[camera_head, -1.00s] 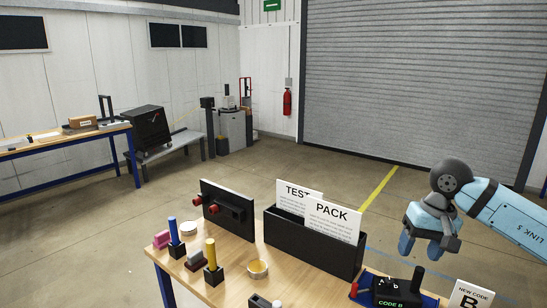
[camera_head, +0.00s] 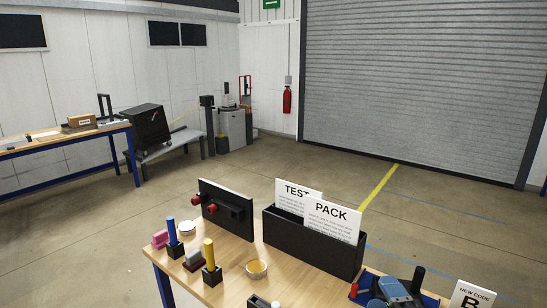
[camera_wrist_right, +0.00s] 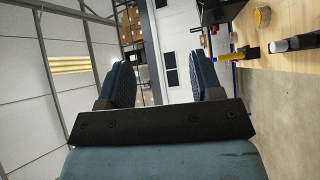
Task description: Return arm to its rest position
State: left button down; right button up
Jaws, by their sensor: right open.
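My right arm shows as a blue and dark part (camera_head: 393,289) low at the right in the head view, in front of the blue tray and cut off by the bottom edge. In the wrist view, my right gripper (camera_wrist_right: 161,65) has its two blue fingers wide apart, with nothing between them. The fingers point toward the far wall and shelves, with the table at the upper right of the tilted view. My left gripper is out of view.
The wooden table (camera_head: 225,262) holds a black box (camera_head: 300,240) with TEST and PACK cards, a black panel (camera_head: 226,210), a blue post (camera_head: 172,232), a yellow post (camera_head: 209,254) and a tape roll (camera_head: 257,269). A NEW CODE card (camera_head: 470,296) stands at the right. Open floor lies behind.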

jog(key=s+d+f+m+g+h, duration=0.45)
jog(key=s+f+m+g, duration=0.35)
jog(key=s+f+m, duration=0.3)
jog(key=s+d+f+m+g+y, duration=0.15)
jog(key=s+f+m+g, duration=0.5)
jog(key=s, duration=0.75)
jog(key=w+a+f+n+t+y+p, duration=0.1)
jog(key=w+a+f+t, duration=0.2)
jog(key=f, duration=0.3)
jog(key=w+a+f+n+t+y, duration=0.1)
jog(key=w+a+f+t+y, duration=0.1)
jog(key=f, duration=0.5)
jog(key=shift+w+a+f+t+p, duration=0.15)
jog(key=shift+w+a+t+p, duration=0.25)
jog(key=shift+w+a+t, duration=0.5)
jog(key=shift+s, duration=0.1)
